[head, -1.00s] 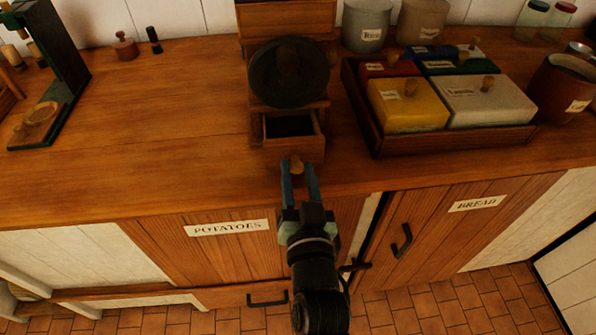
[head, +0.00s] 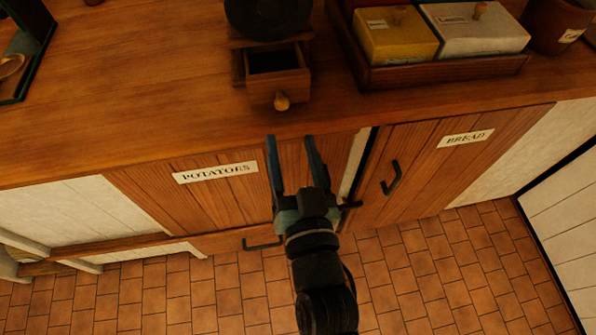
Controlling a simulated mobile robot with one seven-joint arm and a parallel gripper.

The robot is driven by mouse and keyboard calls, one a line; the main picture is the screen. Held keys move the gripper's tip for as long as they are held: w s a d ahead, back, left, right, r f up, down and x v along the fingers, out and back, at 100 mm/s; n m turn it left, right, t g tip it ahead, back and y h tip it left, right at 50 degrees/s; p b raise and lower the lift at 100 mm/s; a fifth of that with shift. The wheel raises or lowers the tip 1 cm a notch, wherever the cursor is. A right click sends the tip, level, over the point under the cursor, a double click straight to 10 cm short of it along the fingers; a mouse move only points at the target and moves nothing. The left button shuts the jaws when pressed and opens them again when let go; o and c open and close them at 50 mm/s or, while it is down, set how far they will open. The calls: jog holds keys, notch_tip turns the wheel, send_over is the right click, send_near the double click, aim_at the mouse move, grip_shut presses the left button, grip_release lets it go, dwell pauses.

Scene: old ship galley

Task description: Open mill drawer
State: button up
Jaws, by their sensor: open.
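The mill (head: 268,18) stands on the wooden counter, its top cut off by the frame edge. Its small wooden drawer (head: 279,87) is pulled out toward me, and its dark, empty-looking inside shows from above. The round wooden knob (head: 282,102) on the drawer front is free. My gripper (head: 291,140) is open and empty, with its two blue-grey fingers pointing toward the counter edge. It is apart from the knob, nearer to me and lower in the picture.
A wooden tray (head: 440,74) with lidded boxes stands right of the mill. A brown pot (head: 556,25) is beyond it. Below the counter are the POTATOES door (head: 200,205) and the BREAD door (head: 440,160) with a black handle.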

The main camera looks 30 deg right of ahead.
jog(key=shift+v, duration=2.45)
jog(key=w+a+r+n+t+y, duration=0.1)
jog(key=w+a+r+t, duration=0.15)
jog(key=r, duration=0.55)
jog(key=w+a+r+n+t+y, duration=0.15)
jog(key=w+r, duration=0.25)
jog(key=r, duration=0.5)
jog(key=w+a+r+n+t+y, duration=0.1)
jog(key=w+a+r+n+t, duration=0.15)
jog(key=r, duration=0.55)
jog(key=s+a+r+t+p, duration=0.1)
jog(key=r+p, duration=0.3)
jog(key=r, duration=0.7)
jog(key=s+a+r+t+y+p, duration=0.1)
jog(key=r+p, duration=0.3)
jog(key=r, duration=0.7)
jog(key=s+a+r+n+t+p, duration=0.1)
jog(key=s+a+r+p, duration=0.2)
jog(key=r, duration=0.7)
jog(key=shift+r+p, duration=0.4)
jog(key=shift+p, duration=0.3)
jog(key=shift+t+y, duration=0.25)
jog(key=shift+c, duration=0.3)
